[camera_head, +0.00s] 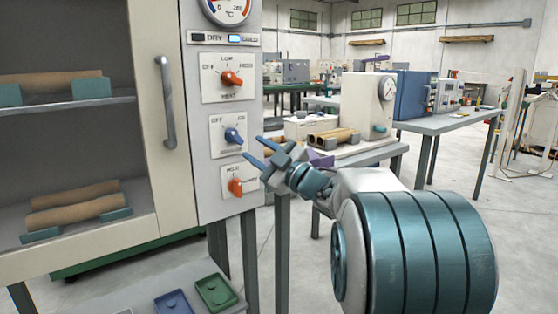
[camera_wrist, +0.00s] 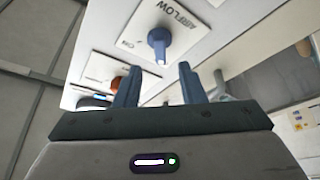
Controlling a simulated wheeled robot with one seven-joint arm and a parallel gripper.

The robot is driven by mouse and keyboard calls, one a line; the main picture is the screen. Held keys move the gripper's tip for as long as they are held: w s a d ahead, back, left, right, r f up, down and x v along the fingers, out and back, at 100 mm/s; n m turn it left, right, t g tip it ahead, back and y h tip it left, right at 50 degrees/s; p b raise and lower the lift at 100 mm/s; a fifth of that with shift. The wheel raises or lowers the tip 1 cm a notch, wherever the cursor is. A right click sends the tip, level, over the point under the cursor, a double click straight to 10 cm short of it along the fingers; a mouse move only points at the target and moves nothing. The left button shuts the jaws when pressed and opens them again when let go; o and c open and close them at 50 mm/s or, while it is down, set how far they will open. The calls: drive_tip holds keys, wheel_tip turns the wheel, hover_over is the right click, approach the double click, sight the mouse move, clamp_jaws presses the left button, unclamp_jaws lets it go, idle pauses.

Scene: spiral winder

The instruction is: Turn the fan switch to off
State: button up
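The fan switch is a blue knob (camera_head: 233,135) on a white plate, with OFF at its left and what looks like ON at its right. Its exact setting is hard to read. It also shows in the wrist view as a blue knob (camera_wrist: 158,40) beside the word AIRFLOW. My gripper (camera_head: 248,148) is open, with its two blue fingers just right of the plate and slightly below the knob. In the wrist view the knob appears ahead of the gap between the open fingers (camera_wrist: 157,72), apart from them. Nothing is held.
An orange heat knob (camera_head: 232,78) sits above on the same panel, and another orange knob (camera_head: 236,186) sits below. The cabinet door handle (camera_head: 166,102) projects at the left. Green and blue trays (camera_head: 215,290) lie below. A workbench (camera_head: 375,152) stands behind my arm.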

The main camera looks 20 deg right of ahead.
drive_tip(key=v, duration=0.7)
drive_tip(key=shift+p, duration=0.35)
wheel_tip(320, 180, up, 8)
drive_tip(key=d+m+g+h+p, duration=0.2)
drive_tip(key=d+m+h+p, duration=0.1)
drive_tip(key=m+h+p, duration=1.1)
drive_tip(key=s+a+g+p, duration=0.3)
drive_tip(key=s+p, duration=0.3)
drive_tip(key=s, duration=0.2)
drive_tip(key=s+a+m+g+y+p, duration=0.1)
drive_tip(key=s+a+g+p, duration=0.2)
drive_tip(key=s+g+p, duration=0.2)
drive_tip(key=s+a+g+y+p, duration=0.1)
drive_tip(key=s+a+g+p, duration=0.3)
drive_tip(key=s+p, duration=0.4)
drive_tip(key=s+r+g, duration=0.1)
drive_tip(key=s, duration=0.3)
drive_tip(key=shift+s, duration=0.2)
drive_tip(key=shift+a, duration=0.1)
